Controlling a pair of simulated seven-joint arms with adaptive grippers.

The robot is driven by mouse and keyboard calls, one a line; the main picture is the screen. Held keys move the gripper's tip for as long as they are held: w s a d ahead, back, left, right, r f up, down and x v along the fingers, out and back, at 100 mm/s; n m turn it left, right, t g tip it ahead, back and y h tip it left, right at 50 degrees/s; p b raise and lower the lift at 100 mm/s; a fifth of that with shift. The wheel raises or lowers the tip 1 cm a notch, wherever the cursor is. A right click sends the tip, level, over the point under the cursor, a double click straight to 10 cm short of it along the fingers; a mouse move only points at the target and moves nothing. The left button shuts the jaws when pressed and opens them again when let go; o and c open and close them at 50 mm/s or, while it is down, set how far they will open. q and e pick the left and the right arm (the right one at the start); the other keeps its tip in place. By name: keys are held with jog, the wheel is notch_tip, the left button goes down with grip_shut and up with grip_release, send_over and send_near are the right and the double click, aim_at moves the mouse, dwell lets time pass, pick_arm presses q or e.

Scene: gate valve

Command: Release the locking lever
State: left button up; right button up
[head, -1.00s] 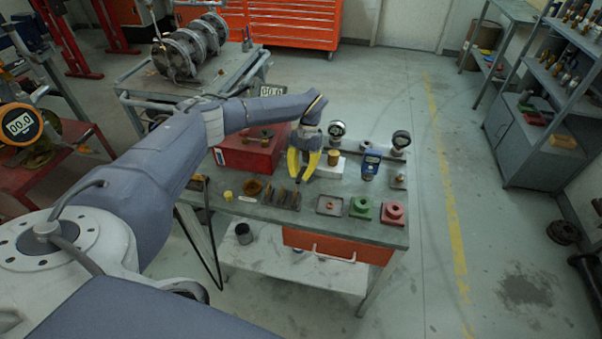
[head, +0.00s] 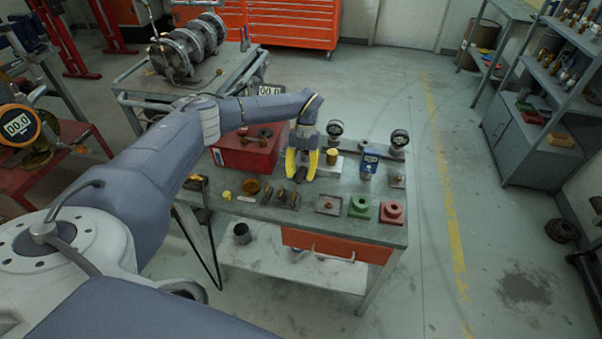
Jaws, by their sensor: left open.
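My left gripper (head: 301,170) has yellow fingers and reaches over the grey workbench (head: 333,188), pointing down. Its fingers are apart, with a small dark shape seen between the tips; I cannot tell whether they touch it. Just left of and in front of the fingers is a rack of small dark upright parts (head: 282,198). I cannot make out which part is the locking lever. A flanged valve-like assembly (head: 188,50) lies on a cart at the back left, away from the gripper. My right gripper is not in view.
A red box (head: 240,155) stands left of the gripper. A blue meter (head: 369,160), round gauges (head: 400,138), a green block (head: 360,207) and a red block (head: 391,212) stand on the right of the bench. Open floor (head: 500,240) lies further right.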

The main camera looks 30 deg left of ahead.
pick_arm(q)
jog(key=v, duration=1.2)
jog(key=shift+a, duration=0.1)
